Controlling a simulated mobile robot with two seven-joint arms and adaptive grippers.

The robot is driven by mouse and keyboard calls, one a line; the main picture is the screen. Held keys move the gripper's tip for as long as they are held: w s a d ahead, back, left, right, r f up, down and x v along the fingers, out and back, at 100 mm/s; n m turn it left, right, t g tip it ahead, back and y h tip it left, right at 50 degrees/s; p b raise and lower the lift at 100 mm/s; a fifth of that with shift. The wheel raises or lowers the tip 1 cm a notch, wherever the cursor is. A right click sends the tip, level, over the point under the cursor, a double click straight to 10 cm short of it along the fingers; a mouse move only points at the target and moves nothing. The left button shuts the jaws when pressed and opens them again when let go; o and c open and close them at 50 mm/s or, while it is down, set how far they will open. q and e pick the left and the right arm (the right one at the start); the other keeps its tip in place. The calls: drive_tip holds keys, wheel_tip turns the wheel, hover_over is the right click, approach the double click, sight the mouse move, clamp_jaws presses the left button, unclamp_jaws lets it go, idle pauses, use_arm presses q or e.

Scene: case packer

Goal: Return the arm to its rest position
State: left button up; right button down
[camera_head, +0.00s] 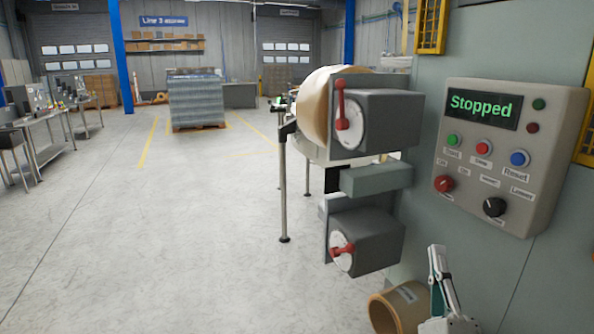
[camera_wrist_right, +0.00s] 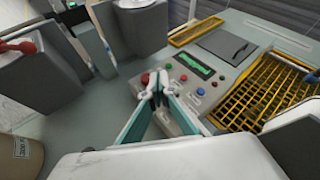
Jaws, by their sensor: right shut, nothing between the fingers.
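My right gripper (camera_head: 438,264) is low at the right of the head view, below the control panel (camera_head: 505,165) and beside the cardboard roll. Its fingers are shut and hold nothing. In the right wrist view the two fingers (camera_wrist_right: 158,95) meet at their tips, with the control panel (camera_wrist_right: 190,75) beyond them. They look apart from the panel, though the gap is hard to judge. The panel's screen reads "Stopped". My left gripper is in neither view.
Two grey boxes with red-handled dials, an upper one (camera_head: 375,120) and a lower one (camera_head: 372,240), jut from the machine. A brown cardboard roll (camera_head: 385,314) is below. Yellow guards (camera_head: 431,25) flank the panel. Open floor (camera_head: 200,240) lies left; a wrapped pallet (camera_head: 196,100) stands far back.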

drive_tip(key=s+a+f+n+g+y, duration=0.2)
drive_tip(key=a+f+n+y, duration=0.1)
drive_tip(key=f+n, duration=0.3)
drive_tip(key=s+a+f+n+g+y, duration=0.1)
drive_tip(key=a+f+n+g+y, duration=0.1)
drive_tip(key=f+n, duration=0.5)
drive_tip(key=s+a+f+n+g+y, duration=0.2)
drive_tip(key=a+f+n+y, duration=0.1)
drive_tip(key=f, duration=0.6)
drive_tip(key=s+d+f+n+g, duration=0.1)
drive_tip(key=s+f+n+g, duration=0.3)
drive_tip(key=s+f, duration=0.3)
drive_tip(key=s+f+n+g+h, duration=0.1)
drive_tip(key=s+f+n+g, duration=0.2)
drive_tip(key=f, duration=1.2)
drive_tip(key=s+n, duration=0.3)
drive_tip(key=s, duration=0.1)
drive_tip(key=shift+s+d+f+g+h, duration=0.3)
drive_tip(key=shift+s+d+f+g, duration=0.05)
drive_tip(key=shift+d+f+g, duration=0.05)
